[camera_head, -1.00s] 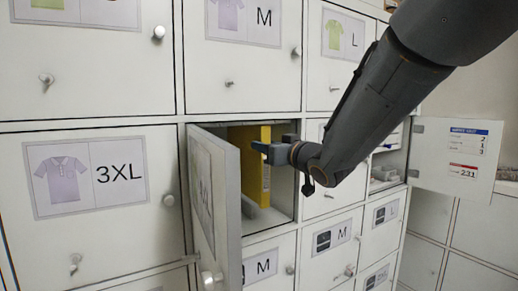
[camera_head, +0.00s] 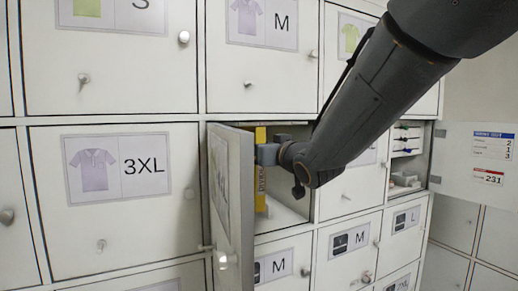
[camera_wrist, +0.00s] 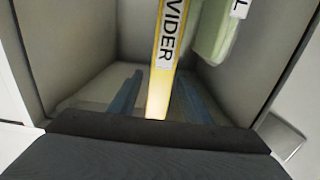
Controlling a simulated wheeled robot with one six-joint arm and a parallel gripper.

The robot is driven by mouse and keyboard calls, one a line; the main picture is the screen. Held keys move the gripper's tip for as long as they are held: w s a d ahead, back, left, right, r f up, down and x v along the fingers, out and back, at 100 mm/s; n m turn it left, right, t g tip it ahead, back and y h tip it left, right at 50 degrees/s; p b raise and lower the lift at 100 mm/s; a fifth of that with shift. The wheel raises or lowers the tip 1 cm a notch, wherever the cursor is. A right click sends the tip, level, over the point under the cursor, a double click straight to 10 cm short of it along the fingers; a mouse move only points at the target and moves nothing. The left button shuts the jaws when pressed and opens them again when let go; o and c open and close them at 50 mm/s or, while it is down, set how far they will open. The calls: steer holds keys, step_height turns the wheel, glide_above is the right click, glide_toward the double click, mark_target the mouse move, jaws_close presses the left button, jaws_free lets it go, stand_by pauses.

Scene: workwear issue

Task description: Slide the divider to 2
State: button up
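The yellow divider (camera_head: 260,185) stands upright inside the open compartment, partly hidden by the compartment's open door. Its front edge carries a "DIVIDER" label in the wrist view (camera_wrist: 160,80). My gripper (camera_head: 267,154) is at the mouth of this compartment. In the wrist view, its two blue fingers (camera_wrist: 158,97) are spread, one on each side of the divider's lower front edge, with a visible gap on both sides.
The open white door (camera_head: 232,195) stands out left of the compartment. A pale green item (camera_wrist: 212,32) with a label ending in "L" is right of the divider. Another open compartment (camera_head: 405,160) with its door (camera_head: 475,165) is at the right. Closed lockers surround them.

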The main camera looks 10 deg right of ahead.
steer(key=b+v, duration=0.1)
steer(key=v, duration=0.6)
steer(key=shift+s+b, duration=0.4)
steer(key=shift+d+f, duration=0.1)
steer(key=shift+d, duration=0.05)
steer(key=s+d+f+m+g+h, duration=0.2)
steer(key=d+f+g+h, duration=0.15)
steer(key=f, duration=0.75)
steer(key=s+d+f+m+g+h, duration=0.1)
steer(key=d+f+g+h, duration=0.2)
steer(key=f, duration=0.8)
steer(key=s+d+f+m+g, duration=0.1)
steer(key=s+d+f+g, duration=0.1)
steer(key=s+f+g, duration=0.7)
steer(key=s+f, duration=0.7)
steer(key=s, duration=0.3)
steer(key=shift+s+d+f, duration=0.2)
steer(key=shift+s, duration=0.1)
steer(key=shift+g, duration=0.25)
